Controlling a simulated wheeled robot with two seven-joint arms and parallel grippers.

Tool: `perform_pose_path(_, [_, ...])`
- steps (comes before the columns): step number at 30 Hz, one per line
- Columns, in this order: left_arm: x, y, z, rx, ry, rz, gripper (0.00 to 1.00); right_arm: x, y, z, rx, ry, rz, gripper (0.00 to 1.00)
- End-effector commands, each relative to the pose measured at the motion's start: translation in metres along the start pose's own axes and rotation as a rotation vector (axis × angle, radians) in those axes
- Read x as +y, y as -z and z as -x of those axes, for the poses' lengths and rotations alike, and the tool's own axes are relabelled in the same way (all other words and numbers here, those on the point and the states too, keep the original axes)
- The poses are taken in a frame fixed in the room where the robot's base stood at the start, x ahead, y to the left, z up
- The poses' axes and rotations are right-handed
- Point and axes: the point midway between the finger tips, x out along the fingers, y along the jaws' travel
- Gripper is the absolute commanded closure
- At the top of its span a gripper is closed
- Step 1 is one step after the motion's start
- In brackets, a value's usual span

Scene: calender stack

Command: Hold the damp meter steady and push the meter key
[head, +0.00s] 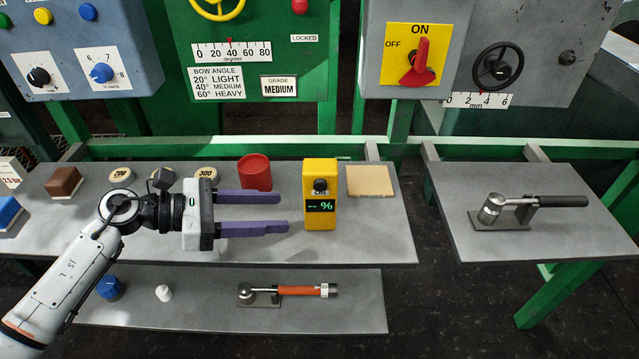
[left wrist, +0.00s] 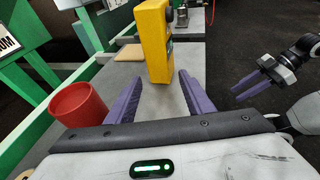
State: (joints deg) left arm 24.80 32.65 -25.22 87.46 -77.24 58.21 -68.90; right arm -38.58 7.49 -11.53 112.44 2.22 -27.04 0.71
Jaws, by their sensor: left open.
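The yellow damp meter (head: 320,218) stands upright on the grey table. It has a dark round key (head: 320,186) above a display reading "-- %". My left gripper (head: 284,212) is open, its purple fingers pointing right, with the tips just short of the meter's left side. In the left wrist view the meter (left wrist: 154,40) is ahead, beyond and between the open fingers (left wrist: 155,80); nothing is between them. My right gripper (left wrist: 236,92) shows at the right of that view, apart from the meter, its two fingers spread. It is outside the head view.
A red cup (head: 255,172) stands behind my left fingers. A tan square pad (head: 370,181) lies right of the meter. Round weights (head: 120,177) and a brown block (head: 64,182) are at left. A gap separates the right table (head: 590,225), which holds a metal tool (head: 500,208).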

Motion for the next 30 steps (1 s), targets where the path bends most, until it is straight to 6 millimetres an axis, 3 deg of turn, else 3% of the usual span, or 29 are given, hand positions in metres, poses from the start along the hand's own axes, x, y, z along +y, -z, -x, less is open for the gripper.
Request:
perform_pose_path(6, [0.000, -0.003, -0.029, -0.005, 0.001, 0.003, 0.52, -0.002, -0.016, 0.005, -0.033, 0.001, -0.007, 0.69])
perform_pose_path(11, [-0.001, -0.002, -0.053, -0.005, 0.001, 0.003, 0.52, -0.002, -0.014, 0.005, -0.030, 0.001, -0.008, 0.69])
perform_pose_path(18, [0.000, 0.001, -0.083, -0.004, 0.000, 0.001, 0.52, -0.001, -0.024, -0.006, -0.033, 0.002, -0.002, 0.69])
perform_pose_path(30, [0.000, -0.001, -0.094, -0.003, 0.000, 0.003, 0.52, -0.006, -0.011, -0.008, -0.008, 0.011, 0.003, 0.69])
